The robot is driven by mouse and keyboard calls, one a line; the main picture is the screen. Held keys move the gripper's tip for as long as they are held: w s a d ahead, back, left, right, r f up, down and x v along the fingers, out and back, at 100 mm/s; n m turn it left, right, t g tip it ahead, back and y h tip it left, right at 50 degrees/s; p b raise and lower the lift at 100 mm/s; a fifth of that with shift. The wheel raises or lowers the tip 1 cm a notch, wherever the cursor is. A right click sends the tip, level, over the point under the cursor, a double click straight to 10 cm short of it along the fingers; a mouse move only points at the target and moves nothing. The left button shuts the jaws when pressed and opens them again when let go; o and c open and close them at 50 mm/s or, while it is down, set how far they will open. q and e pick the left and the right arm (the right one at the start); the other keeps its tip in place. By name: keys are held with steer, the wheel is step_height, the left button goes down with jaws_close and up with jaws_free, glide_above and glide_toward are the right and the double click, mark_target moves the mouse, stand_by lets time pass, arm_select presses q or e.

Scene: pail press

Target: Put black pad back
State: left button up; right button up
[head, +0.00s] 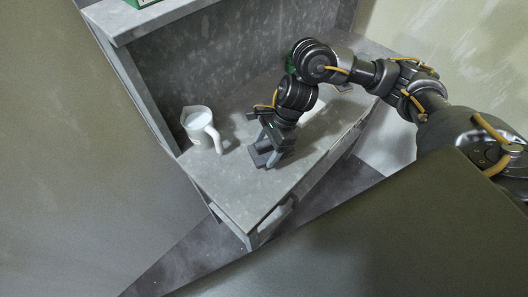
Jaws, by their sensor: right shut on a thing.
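My right gripper (265,158) points down low over the grey worktop (245,208), near its front edge and to the right of the white pail. It is shut on a dark thing, which seems to be the black pad. The thing blends with the dark jaws, so its outline and whether it touches the worktop cannot be told. My left gripper is not in view.
A white pail (196,118) with a thick handle stands at the worktop's left. A pale flat patch (312,112) lies behind my gripper. A green thing (290,63) is partly hidden by my arm. A green box (143,2) sits on the upper shelf (150,18).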

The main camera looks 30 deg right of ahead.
mark_target(264, 155)
steer(key=shift+w+d+x, duration=0.1)
steer(key=shift+d+x, duration=0.05)
steer(key=shift+x, duration=0.7)
steer(key=shift+w+d+x, duration=0.1)
steer(key=shift+d+x, duration=0.05)
steer(key=shift+x, duration=0.65)
steer(key=shift+d+f, duration=0.1)
steer(key=shift+f, duration=0.35)
steer(key=shift+f+b, duration=0.2)
steer(key=shift+b, duration=0.15)
steer(key=o, duration=0.9)
steer(key=shift+r, duration=0.1)
steer(key=shift+o, duration=0.2)
